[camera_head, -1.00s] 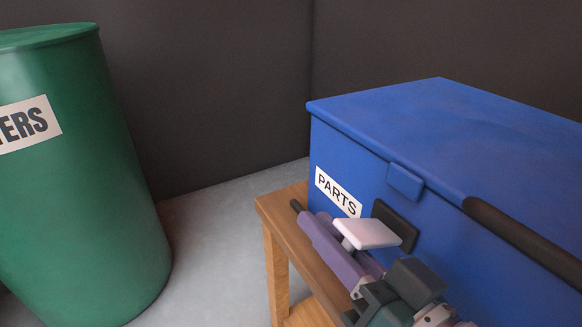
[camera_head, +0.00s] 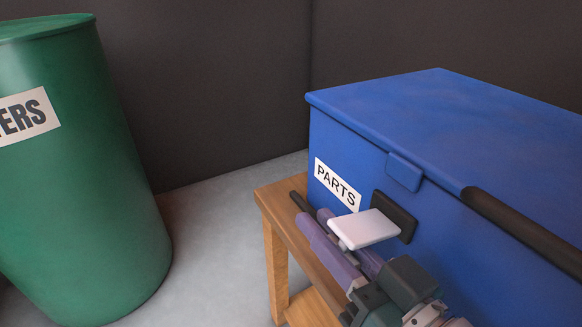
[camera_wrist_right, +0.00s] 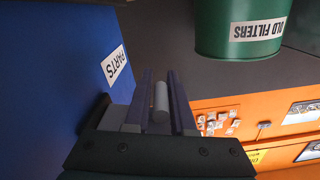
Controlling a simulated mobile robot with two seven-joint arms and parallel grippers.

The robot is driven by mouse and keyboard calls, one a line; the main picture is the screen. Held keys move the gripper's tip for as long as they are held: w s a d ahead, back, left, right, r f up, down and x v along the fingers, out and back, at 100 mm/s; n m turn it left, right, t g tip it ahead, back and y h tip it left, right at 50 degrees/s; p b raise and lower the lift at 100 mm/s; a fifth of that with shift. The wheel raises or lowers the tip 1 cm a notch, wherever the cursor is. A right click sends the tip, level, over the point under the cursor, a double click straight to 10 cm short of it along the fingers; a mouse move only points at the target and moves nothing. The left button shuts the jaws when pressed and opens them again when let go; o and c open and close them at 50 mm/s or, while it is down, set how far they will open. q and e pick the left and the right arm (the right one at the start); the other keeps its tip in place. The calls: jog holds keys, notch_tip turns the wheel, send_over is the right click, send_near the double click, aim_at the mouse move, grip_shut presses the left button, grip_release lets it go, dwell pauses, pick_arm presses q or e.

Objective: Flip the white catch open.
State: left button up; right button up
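The white catch (camera_head: 363,230) is a flat pale plate standing out from a black mount (camera_head: 396,216) on the front of the blue parts box (camera_head: 455,225). My right gripper (camera_head: 322,222), with purple fingers, lies along the box front at the catch. A grey bar (camera_wrist_right: 161,102), which looks like part of the catch, lies between its fingers (camera_wrist_right: 163,92) in the right wrist view. The inner contact is partly hidden. My left gripper is not in view.
The box stands on a wooden table (camera_head: 278,205). A blue tab (camera_head: 404,172) and a dark handle (camera_head: 520,230) are on its front. A green drum (camera_head: 85,200) stands left, with bare floor between. An orange unit (camera_wrist_right: 225,125) shows in the wrist view.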

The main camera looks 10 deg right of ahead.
aim_at(361, 270)
jog(key=o, duration=0.3)
jog(key=shift+o, duration=0.2)
jog(key=p+v, duration=0.3)
jog(key=v, duration=0.6)
jog(key=shift+r, duration=0.1)
jog(key=shift+s+d, duration=0.15)
jog(key=shift+s, duration=0.3)
